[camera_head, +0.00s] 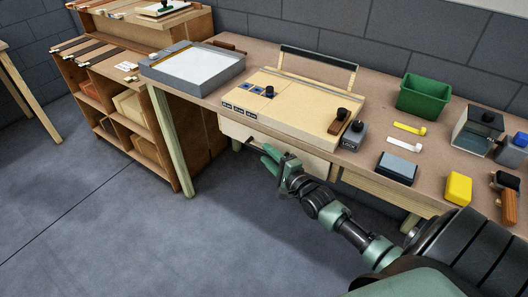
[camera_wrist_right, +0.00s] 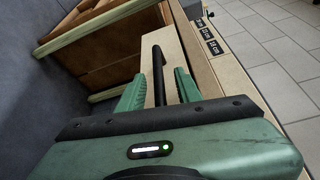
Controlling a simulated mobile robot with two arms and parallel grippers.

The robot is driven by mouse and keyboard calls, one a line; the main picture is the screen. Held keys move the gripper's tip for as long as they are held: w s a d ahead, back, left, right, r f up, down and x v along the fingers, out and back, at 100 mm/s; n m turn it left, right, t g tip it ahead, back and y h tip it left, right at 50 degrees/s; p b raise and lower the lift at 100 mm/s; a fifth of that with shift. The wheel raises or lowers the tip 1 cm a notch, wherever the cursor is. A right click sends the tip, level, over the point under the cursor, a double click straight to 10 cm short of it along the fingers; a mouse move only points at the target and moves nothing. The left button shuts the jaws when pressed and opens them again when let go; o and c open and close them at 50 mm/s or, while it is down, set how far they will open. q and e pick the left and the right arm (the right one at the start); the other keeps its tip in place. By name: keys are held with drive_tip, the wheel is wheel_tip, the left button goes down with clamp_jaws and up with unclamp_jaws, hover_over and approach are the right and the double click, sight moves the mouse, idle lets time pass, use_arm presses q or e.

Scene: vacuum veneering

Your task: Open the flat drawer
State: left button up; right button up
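The flat drawer shows as a pale front panel (camera_head: 300,157) below the front edge of the bench, under the cream press board. It looks shut, with no open gap along its top. A black bar handle (camera_wrist_right: 158,75) stands out from the pale front (camera_wrist_right: 174,45) in the right wrist view. My right gripper (camera_head: 269,158) is at the drawer front with green fingers apart. In the wrist view the right gripper (camera_wrist_right: 158,88) has one finger on each side of the handle, with visible gaps. The head view does not show the handle clearly. My left gripper is not in view.
The cream press board (camera_head: 300,106) lies on the bench (camera_head: 378,125) above the drawer. A grey-rimmed tray (camera_head: 241,68) stands left of it; a green bin (camera_head: 424,95) and small tools stand right. A wooden shelf unit (camera_head: 149,146) is at the left. Floor in front is clear.

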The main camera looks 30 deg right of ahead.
drive_tip(key=shift+w+f, duration=0.2)
drive_tip(key=shift+w, duration=1.2)
clamp_jaws()
idle(0.4)
